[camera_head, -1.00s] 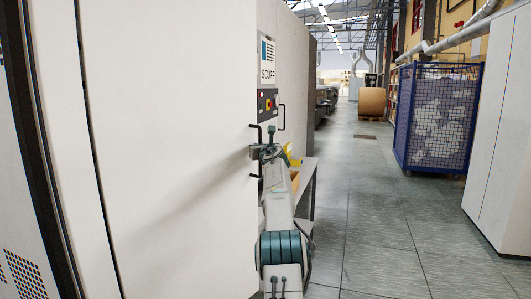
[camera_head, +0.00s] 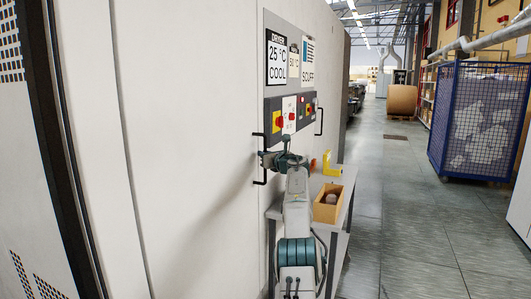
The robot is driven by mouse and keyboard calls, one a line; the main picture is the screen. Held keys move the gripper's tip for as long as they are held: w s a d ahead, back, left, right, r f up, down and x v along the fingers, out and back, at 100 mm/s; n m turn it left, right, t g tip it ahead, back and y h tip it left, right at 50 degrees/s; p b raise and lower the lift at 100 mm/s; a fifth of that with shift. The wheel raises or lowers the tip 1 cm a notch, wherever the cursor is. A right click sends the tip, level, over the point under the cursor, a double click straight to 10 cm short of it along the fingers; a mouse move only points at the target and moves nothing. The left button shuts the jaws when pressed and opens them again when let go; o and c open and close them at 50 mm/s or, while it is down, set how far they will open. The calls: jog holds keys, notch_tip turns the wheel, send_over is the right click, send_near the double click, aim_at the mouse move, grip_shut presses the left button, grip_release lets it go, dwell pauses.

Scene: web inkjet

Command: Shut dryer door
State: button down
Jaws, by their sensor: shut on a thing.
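The dryer door (camera_head: 185,120) is a large white panel on the left, seen at a steep angle. A black bar handle (camera_head: 257,182) stands upright at its right edge. My gripper (camera_head: 266,160) is at the middle of this handle and is shut on it. My arm reaches up to it from the bottom of the picture. The door now lies nearly in line with the machine front; a small remaining gap cannot be told from here.
A control panel (camera_head: 292,112) with switches and temperature signs is just right of the door edge. A grey side table (camera_head: 345,212) with a wooden box (camera_head: 329,204) stands close right of my arm. A blue mesh cage (camera_head: 480,122) is farther right. The tiled aisle (camera_head: 405,225) is clear.

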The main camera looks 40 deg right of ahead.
jog(key=shift+w+a, duration=0.25)
jog(key=shift+a, duration=0.1)
jog(key=c, duration=1.6)
grip_release()
jog(key=shift+w, duration=0.1)
jog(key=shift+o, duration=0.3)
jog(key=shift+w+a, duration=0.15)
jog(key=shift+a, duration=0.05)
jog(key=shift+d, duration=0.2)
jog(key=shift+s+d+f, duration=0.1)
jog(key=shift+s+d, duration=0.1)
jog(key=s+a+b, duration=0.1)
jog(key=s+b, duration=0.9)
jog(key=s, duration=0.3)
jog(key=shift+s+a, duration=0.15)
jog(key=shift+s, duration=0.1)
